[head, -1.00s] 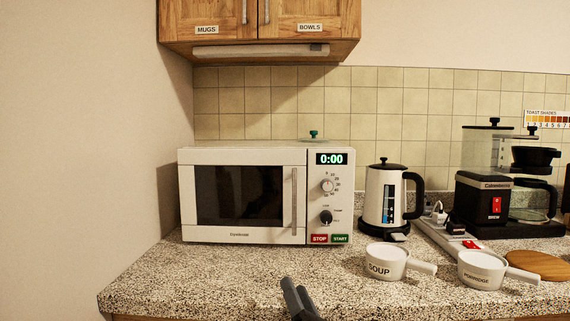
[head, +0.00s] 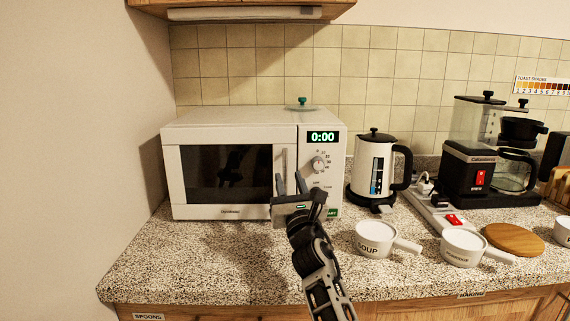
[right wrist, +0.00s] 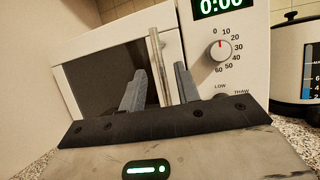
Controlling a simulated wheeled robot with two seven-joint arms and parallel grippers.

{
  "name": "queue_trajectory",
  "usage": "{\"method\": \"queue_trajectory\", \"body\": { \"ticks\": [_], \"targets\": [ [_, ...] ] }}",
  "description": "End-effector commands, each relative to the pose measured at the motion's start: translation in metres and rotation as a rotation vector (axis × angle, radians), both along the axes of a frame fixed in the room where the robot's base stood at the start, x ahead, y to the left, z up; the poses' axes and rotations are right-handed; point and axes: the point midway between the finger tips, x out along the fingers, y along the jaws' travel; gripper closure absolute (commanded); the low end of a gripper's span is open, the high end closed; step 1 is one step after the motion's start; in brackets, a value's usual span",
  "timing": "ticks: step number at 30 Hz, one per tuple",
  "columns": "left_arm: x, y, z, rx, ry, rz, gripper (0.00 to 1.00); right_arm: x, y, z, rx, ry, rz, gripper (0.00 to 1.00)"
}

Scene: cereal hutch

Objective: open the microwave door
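The white microwave (head: 230,115) stands on the counter, its door (head: 226,213) shut. Its vertical bar handle (head: 284,159) is at the door's right edge. My right gripper (head: 289,177) is open in front of the handle's lower part and hides some of it and of the control panel. In the right wrist view the handle (right wrist: 155,45) shows between the two spread fingers of the gripper (right wrist: 159,75). I cannot tell whether the fingertips reach past the bar. Nothing is gripped. My left gripper is out of view.
The kettle (head: 375,165) stands right of the microwave, with the soup bowl (head: 374,238) and another handled bowl (head: 462,248) in front. A coffee maker (head: 470,175) is further right. A lid (head: 301,105) with a green knob sits on the microwave. The counter's front left (head: 190,265) is clear.

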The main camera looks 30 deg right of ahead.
Motion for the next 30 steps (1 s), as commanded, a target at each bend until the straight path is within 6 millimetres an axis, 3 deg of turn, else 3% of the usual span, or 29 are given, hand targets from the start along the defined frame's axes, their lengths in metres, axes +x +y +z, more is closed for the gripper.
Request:
{"method": "queue_trajectory", "body": {
  "ticks": [3,9,20,21,24,30],
  "targets": [
    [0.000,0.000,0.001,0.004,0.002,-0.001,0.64,0.020,-0.008,0.010,0.001,-0.002,-0.001,0.68],
    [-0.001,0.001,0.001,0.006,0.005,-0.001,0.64,0.040,-0.015,0.018,0.000,0.000,-0.001,0.68],
    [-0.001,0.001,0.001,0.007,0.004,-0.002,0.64,0.045,-0.017,0.020,0.000,0.000,0.000,0.68],
    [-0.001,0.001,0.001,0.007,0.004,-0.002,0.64,0.045,-0.017,0.020,0.000,0.000,0.000,0.71],
    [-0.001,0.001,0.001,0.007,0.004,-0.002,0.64,0.045,-0.017,0.020,0.000,0.000,0.000,0.99],
    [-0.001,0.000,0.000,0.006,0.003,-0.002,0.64,0.044,-0.016,0.019,0.000,0.000,-0.001,1.00]
  ]
}}
